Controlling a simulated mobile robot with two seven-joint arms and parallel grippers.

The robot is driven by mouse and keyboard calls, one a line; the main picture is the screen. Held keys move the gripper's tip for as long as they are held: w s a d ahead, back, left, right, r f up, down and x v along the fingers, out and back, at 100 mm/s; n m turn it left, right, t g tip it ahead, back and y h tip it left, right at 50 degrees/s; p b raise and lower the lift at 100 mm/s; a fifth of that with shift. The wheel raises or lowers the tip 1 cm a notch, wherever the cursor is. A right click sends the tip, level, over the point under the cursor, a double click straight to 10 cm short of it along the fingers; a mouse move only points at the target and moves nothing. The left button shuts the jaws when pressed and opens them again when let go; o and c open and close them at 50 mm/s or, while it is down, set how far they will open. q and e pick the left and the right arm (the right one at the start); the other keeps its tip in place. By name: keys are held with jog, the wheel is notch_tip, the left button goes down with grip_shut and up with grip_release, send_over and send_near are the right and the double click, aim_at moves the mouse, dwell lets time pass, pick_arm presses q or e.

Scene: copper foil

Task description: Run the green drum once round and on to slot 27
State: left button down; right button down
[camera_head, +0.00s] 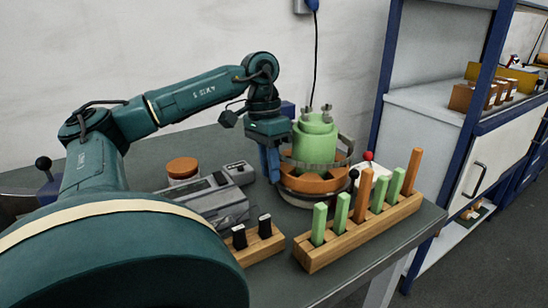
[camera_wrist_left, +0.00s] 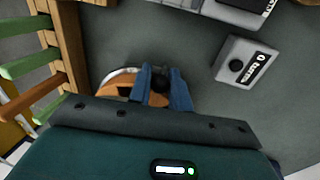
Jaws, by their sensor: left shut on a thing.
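The green drum (camera_head: 314,140) stands upright in an orange round base (camera_head: 312,182) with a pale rim, on the bench; metal fittings show on its top. My left gripper (camera_head: 270,165) points down just left of the drum. In the left wrist view its blue fingers (camera_wrist_left: 163,88) are shut on a small dark knob (camera_wrist_left: 160,78), beside an orange round part (camera_wrist_left: 130,82) with a pale rim. What the knob is fixed to is hidden by the fingers. No slot number can be read. My right gripper is in neither view.
A wooden rack (camera_head: 340,240) with green and orange bars stands in front of the drum, and a small block with black pegs (camera_head: 258,248) beside it. A grey device (camera_head: 215,200) and small grey box (camera_head: 240,172) lie left. A red-knobbed lever (camera_head: 368,156) stands right.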

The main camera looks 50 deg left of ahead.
pick_arm(q)
jog(key=shift+r, duration=0.1)
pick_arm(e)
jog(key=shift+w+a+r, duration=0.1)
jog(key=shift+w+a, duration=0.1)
pick_arm(q)
jog(key=c, duration=1.3)
grip_release()
jog(key=shift+c, duration=0.2)
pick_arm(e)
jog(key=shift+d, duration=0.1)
